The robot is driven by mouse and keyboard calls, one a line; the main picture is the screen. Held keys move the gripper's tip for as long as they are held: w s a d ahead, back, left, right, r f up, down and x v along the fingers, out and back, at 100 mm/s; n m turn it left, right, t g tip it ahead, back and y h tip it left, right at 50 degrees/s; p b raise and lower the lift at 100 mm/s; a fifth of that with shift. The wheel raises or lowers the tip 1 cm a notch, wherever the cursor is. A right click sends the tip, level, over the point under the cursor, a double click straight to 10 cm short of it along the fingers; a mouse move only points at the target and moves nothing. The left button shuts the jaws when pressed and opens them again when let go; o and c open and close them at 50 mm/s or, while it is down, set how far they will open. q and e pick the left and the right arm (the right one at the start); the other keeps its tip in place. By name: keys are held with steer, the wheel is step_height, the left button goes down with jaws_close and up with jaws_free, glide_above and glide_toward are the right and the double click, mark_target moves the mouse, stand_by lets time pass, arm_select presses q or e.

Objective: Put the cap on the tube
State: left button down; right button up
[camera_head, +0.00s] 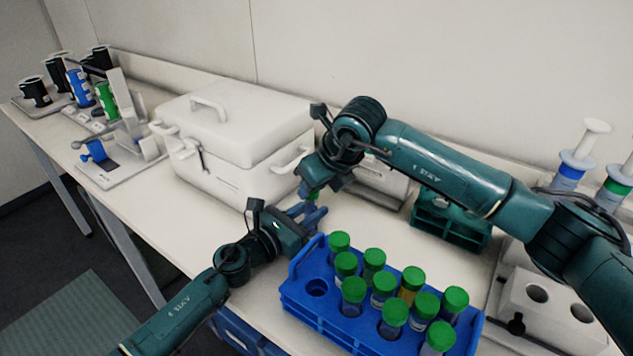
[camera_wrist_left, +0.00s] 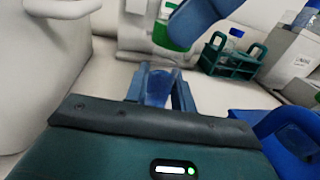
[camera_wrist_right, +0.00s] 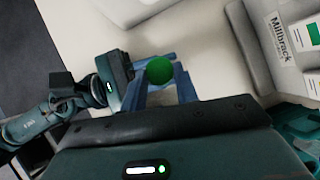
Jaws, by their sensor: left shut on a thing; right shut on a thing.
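My right gripper (camera_wrist_right: 163,75) is shut on a green cap (camera_wrist_right: 159,70), which shows as a round green top between its blue fingers. In the head view the cap (camera_head: 312,195) shows small and partly hidden under the right gripper. My left gripper (camera_head: 312,215) is just below and beside it. In the left wrist view the left gripper (camera_wrist_left: 160,78) is shut on a bluish, see-through thing, likely the tube (camera_wrist_left: 157,90), mostly hidden by the fingers. The cap (camera_wrist_left: 172,36) is beyond and above the left fingertips there, seemingly apart from them.
A blue rack (camera_head: 292,297) in front holds several green-capped tubes and has one empty hole near its left end. A white lidded box (camera_head: 235,125) stands behind to the left. A teal rack (camera_head: 445,225) stands behind the blue rack.

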steer(key=m+h, duration=0.1)
steer(key=m, duration=0.2)
steer(key=a+m+t+h, duration=0.1)
steer(key=m, duration=0.2)
steer(key=shift+s+h, duration=0.2)
steer(key=shift+h, duration=0.2)
steer(key=m, duration=0.1)
steer(key=m+h, duration=0.1)
steer(key=m, duration=0.1)
steer(key=m+h, duration=0.1)
steer(key=shift+w+a+m, duration=0.1)
steer(key=shift+a+m, duration=0.2)
steer(key=m+h, duration=0.1)
steer(key=m, duration=0.2)
steer(key=shift+w+a+r+h, duration=0.1)
steer(key=shift+a+h, duration=0.1)
steer(key=shift+h, duration=0.2)
steer(key=m+h, duration=0.1)
steer(key=m, duration=0.1)
steer(key=m+g, duration=0.1)
steer(key=m, duration=0.1)
steer(key=shift+w+a+g+h, duration=0.1)
steer(key=shift+w+g+h, duration=0.05)
steer(key=shift+g+h, duration=0.2)
steer(key=m+g, duration=0.1)
steer(key=m, duration=0.1)
steer(key=m+g+h, duration=0.1)
steer(key=m, duration=0.1)
steer(key=shift+w+m, duration=0.2)
steer(key=shift+m, duration=0.1)
